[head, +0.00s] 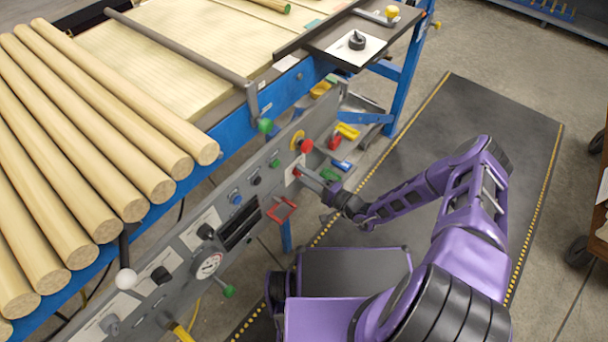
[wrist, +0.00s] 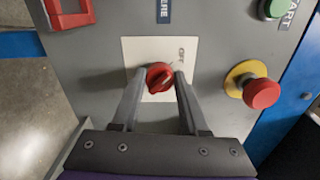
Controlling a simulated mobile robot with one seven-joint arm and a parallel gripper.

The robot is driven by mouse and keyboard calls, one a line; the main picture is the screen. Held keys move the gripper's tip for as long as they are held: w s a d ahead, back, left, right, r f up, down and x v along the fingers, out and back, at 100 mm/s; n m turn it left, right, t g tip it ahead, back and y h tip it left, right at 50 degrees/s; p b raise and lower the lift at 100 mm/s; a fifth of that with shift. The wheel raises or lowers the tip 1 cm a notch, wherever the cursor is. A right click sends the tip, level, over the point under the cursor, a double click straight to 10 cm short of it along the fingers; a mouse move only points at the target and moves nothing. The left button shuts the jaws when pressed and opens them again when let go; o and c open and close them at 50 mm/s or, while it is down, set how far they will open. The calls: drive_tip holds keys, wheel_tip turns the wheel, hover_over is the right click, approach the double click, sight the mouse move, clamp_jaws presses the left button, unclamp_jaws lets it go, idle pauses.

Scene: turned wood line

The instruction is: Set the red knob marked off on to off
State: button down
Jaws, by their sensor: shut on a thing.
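The red knob (wrist: 159,77) sits on a white square plate (wrist: 134,52) on the grey panel. Small lettering that seems to read OFF is on the plate, above and right of the knob. A pale line at the knob's upper right points roughly toward it; the exact setting is hard to read. My gripper (wrist: 157,80) has one finger on each side of the knob and is shut on it. In the head view my gripper (head: 312,181) reaches the panel from the right, and the knob shows only as a small red spot.
A red mushroom button (wrist: 262,93) on a yellow ring stands close to the right of my gripper. A green button (wrist: 273,8) and a red frame handle (wrist: 68,12) are nearby. Wooden rods (head: 95,130) lie on the blue-framed table.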

drive_tip(key=shift+c, duration=2.1)
unclamp_jaws()
drive_tip(key=v, duration=1.7)
drive_tip(key=shift+d, duration=0.2)
drive_tip(key=shift+s, duration=0.2)
